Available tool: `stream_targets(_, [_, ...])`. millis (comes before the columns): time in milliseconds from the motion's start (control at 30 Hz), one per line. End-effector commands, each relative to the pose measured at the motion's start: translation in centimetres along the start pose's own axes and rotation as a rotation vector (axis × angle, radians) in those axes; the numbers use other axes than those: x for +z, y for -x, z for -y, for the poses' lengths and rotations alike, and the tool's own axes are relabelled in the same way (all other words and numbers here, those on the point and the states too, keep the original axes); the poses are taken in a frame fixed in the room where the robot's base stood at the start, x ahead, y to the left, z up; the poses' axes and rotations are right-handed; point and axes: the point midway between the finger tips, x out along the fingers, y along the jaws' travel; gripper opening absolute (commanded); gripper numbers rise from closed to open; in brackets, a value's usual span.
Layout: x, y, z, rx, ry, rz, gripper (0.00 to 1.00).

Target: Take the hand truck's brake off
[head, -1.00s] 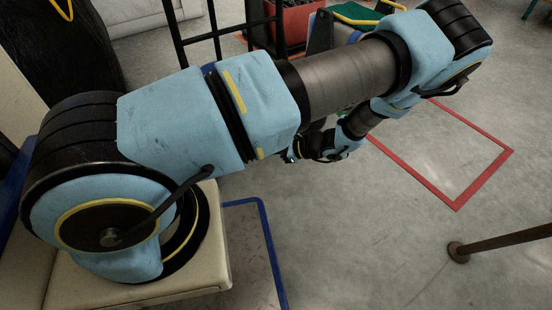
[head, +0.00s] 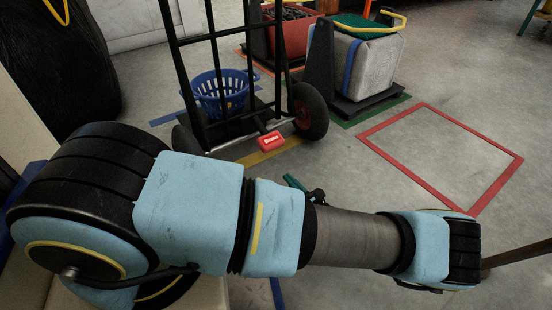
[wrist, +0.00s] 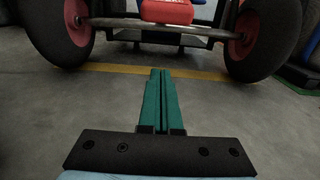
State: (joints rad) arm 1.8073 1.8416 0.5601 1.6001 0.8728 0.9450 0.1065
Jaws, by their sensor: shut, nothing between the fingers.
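The black hand truck (head: 215,66) stands upright at upper centre in the head view, with a blue basket (head: 222,94) on its toe plate. Its red brake pedal (head: 270,141), with white lettering, sits low between the wheels at the axle. The pedal also shows at the top of the wrist view (wrist: 168,11), partly cut off. My gripper (wrist: 159,72) has green fingers pressed together, empty, pointing toward the axle below the pedal and apart from it. In the head view my gripper (head: 293,182) is mostly hidden behind my arm; only a green tip shows.
A grey block (head: 368,66) with a blue strap and green top stands on a black base to the right. A red bin (head: 287,36) is behind. A red floor outline (head: 440,150) encloses bare floor. A brown pole (head: 515,253) is at lower right.

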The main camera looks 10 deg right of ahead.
Motion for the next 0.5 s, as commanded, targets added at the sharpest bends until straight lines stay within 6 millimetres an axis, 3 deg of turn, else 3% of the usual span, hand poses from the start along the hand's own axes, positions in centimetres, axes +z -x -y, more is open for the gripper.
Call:
stream_targets(233, [-0.3, -1.8, -0.1, 0.003, -0.001, 0.001, 0.00])
stream_targets(500, [-0.5, -7.3, -0.2, 0.004, -0.001, 0.001, 0.00])
